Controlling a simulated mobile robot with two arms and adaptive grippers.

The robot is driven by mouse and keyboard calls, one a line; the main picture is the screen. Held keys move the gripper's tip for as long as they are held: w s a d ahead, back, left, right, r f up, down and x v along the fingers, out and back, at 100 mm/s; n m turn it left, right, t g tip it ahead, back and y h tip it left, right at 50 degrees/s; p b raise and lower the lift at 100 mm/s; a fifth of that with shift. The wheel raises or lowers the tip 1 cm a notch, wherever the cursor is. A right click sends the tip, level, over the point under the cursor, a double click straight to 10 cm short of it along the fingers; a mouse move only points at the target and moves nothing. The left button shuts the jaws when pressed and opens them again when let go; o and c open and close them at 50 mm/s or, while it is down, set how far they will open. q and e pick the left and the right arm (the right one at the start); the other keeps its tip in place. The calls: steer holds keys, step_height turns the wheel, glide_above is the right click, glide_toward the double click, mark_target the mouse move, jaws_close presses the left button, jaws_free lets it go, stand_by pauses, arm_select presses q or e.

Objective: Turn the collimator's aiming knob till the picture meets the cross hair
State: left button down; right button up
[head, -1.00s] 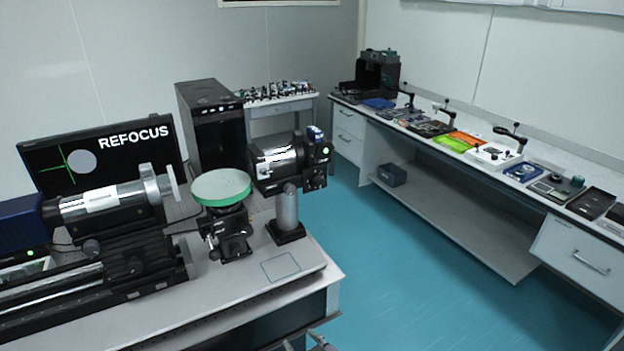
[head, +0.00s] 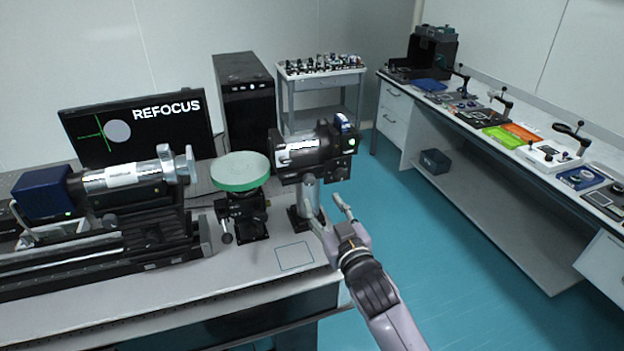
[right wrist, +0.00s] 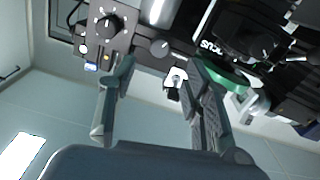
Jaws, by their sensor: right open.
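The collimator looks to be the silver and black tube (head: 300,150) on a post at the table's right end; its back panel (right wrist: 118,40) shows in the right wrist view. That panel bears a dial (right wrist: 111,24) and a plain round knob (right wrist: 160,47); I cannot tell which is the aiming knob. The monitor (head: 80,150) shows a grey disc right of the green cross hair's centre, and the word REFOCUS. My right gripper (head: 330,212) is open and empty, low in front of the collimator's post. Its fingers (right wrist: 155,108) are spread below the panel, apart from it. My left gripper is out of view.
A green-rimmed round disc (head: 240,172) on a black mount stands left of the collimator. A long tube instrument (head: 120,178) lies on a rail further left. A black computer tower (head: 246,105) and a small cart (head: 325,78) stand behind.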

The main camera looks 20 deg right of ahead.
mark_target(310, 183)
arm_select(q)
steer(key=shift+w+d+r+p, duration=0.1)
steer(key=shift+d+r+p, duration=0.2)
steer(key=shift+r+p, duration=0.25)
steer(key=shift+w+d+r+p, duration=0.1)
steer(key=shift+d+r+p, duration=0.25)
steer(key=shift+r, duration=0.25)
arm_select(e)
steer(key=w, duration=0.9)
steer(key=shift+a, duration=0.2)
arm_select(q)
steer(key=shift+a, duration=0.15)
arm_select(e)
steer(key=shift+c, duration=0.5)
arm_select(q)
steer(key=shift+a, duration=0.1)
arm_select(e)
jaws_close()
